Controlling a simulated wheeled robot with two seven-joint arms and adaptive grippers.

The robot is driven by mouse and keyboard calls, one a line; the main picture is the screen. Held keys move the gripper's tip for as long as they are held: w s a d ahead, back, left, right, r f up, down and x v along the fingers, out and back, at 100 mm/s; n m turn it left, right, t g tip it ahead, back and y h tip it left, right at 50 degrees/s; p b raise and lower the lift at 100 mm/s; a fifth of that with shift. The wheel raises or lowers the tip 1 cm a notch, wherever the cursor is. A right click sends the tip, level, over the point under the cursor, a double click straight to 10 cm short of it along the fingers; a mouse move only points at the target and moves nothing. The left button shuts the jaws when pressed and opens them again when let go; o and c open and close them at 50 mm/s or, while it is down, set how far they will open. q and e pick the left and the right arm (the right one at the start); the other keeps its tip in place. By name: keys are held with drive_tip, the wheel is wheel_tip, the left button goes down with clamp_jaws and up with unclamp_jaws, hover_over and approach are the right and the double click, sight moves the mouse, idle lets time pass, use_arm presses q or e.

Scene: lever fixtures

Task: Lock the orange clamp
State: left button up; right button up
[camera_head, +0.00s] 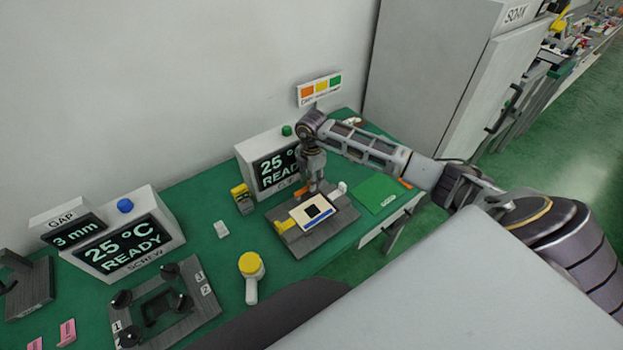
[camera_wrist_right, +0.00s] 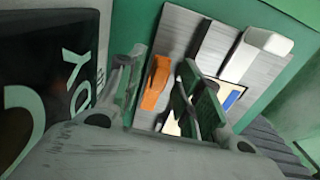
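The orange clamp (camera_wrist_right: 155,83) shows in the right wrist view as an upright orange lever on a grey metal fixture plate (camera_wrist_right: 182,28). In the head view the fixture (camera_head: 335,222) stands on the green table, carrying a pale board with a black square and blue strip; my gripper largely hides the clamp there. My right gripper (camera_head: 313,184) points down at the fixture's back edge. In the wrist view its fingers (camera_wrist_right: 168,100) are apart, with the clamp showing between them, nearer the left finger. Contact cannot be told. My left gripper is not in view.
A "25 °C READY" display (camera_head: 262,163) stands close behind the fixture. A yellow block clamp (camera_head: 283,225) is on its left edge and a white block (camera_head: 342,187) at its right. A green mat (camera_head: 376,193) lies right.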

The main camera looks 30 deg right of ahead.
clamp_jaws()
idle(0.6)
